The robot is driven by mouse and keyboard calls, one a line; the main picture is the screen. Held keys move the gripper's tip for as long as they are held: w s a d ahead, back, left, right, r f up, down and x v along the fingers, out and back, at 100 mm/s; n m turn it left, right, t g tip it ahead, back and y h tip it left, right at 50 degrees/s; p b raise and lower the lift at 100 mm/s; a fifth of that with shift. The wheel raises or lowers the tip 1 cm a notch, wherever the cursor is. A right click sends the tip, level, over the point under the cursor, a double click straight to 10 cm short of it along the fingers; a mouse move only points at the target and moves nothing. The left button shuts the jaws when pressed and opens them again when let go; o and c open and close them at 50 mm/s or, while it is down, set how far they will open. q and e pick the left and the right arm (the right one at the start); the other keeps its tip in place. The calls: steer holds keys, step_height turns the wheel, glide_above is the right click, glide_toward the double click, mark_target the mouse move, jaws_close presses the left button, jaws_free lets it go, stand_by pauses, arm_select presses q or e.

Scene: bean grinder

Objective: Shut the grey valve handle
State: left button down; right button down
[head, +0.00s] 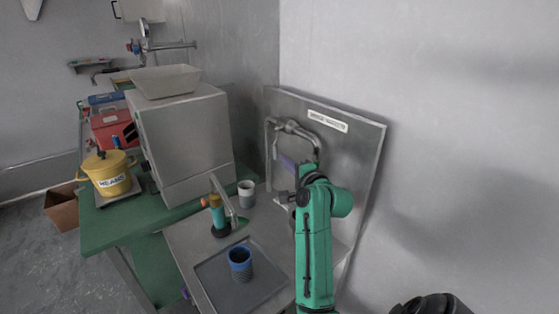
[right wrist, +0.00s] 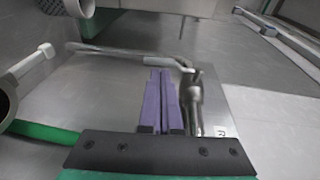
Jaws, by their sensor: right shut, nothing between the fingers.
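The bent grey pipe with its valve (head: 292,127) is fixed on the back panel in the head view. In the right wrist view, the long grey valve handle (right wrist: 120,53) runs left from the metal valve body (right wrist: 194,95). My right gripper (head: 287,161) is in front of the panel, below the pipe's bend. Its purple fingers (right wrist: 159,80) are shut with nothing between them. In the right wrist view the fingertips lie close to the handle, near its valve end; I cannot tell whether they touch. My left gripper does not show.
A grey cup (head: 246,194), a teal bottle-like item with an orange top (head: 217,214) and a blue-rimmed cup (head: 240,264) on a dark tray (head: 268,286) stand left of my right arm. A large grey machine (head: 187,145) and a yellow pot (head: 110,176) are farther left.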

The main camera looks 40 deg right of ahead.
mark_target(275, 151)
steer(key=x, duration=0.2)
steer(key=b+x, duration=0.1)
steer(key=shift+w+d+f, duration=0.15)
steer(key=shift+w+d, duration=0.15)
steer(key=shift+w, duration=0.2)
steer(key=shift+a, duration=0.1)
steer(key=shift+w+f+t+b, duration=0.4)
steer(key=shift+b, duration=0.85)
steer(key=shift+r+b, duration=0.2)
steer(key=shift+b, duration=0.1)
steer(key=shift+r+t, duration=0.3)
steer(key=shift+r, duration=0.1)
